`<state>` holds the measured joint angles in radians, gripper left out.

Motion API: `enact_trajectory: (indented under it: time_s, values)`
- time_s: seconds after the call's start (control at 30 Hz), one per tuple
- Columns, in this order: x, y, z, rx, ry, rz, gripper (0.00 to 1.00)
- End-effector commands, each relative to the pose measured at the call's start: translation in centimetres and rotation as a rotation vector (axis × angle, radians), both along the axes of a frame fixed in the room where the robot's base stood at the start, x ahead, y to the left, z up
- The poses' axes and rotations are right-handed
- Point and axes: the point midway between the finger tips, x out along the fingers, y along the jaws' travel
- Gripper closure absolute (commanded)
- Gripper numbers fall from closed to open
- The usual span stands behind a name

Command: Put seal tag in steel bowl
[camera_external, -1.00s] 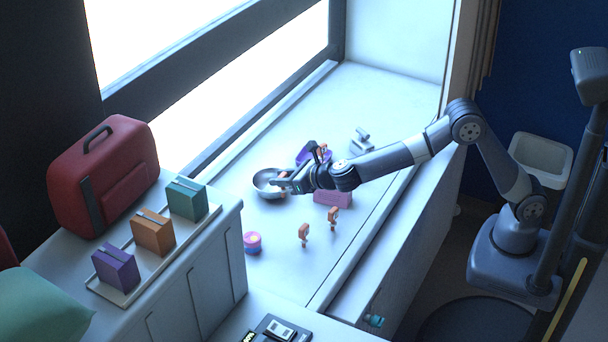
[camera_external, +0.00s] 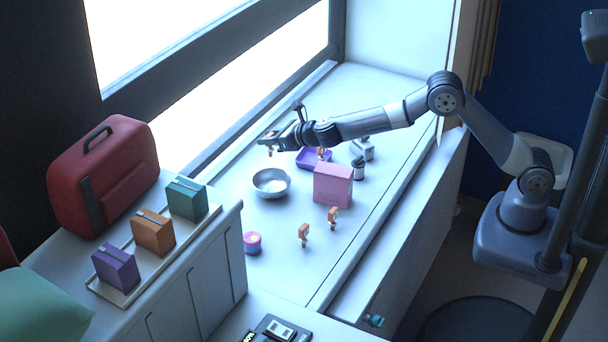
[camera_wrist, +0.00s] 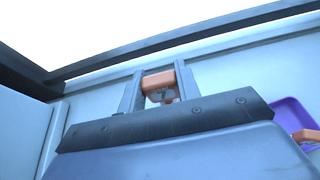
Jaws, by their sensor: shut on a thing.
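My gripper (camera_external: 267,140) is shut on a small orange tag (camera_external: 270,152), which hangs below the fingertips. In the wrist view the orange top of the tag (camera_wrist: 158,82) sits between the two fingers, with a paler part below it. I take it to be the seal tag. The steel bowl (camera_external: 258,188) is a round silver dish on the white counter. In the outside view the gripper and tag appear above and beyond it, clear of the rim. The bowl does not show in the wrist view.
A purple tray (camera_external: 306,163) with an orange-topped piece (camera_external: 321,152) lies right of the bowl. A pink box (camera_external: 333,186) stands nearby. Two orange tag-like pieces (camera_external: 304,234) (camera_external: 333,215) and a pink round tub (camera_external: 252,242) stand nearer the front. The window wall runs behind.

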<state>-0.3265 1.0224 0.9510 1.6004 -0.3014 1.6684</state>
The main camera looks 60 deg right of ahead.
Motion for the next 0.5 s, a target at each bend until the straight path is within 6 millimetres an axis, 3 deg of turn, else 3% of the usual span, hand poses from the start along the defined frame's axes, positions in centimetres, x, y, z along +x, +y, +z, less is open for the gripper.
enact_trajectory:
  time_s: [0.5]
  values:
    - [0.0,0.0,-5.2,0.0,0.001,-0.001,0.89]
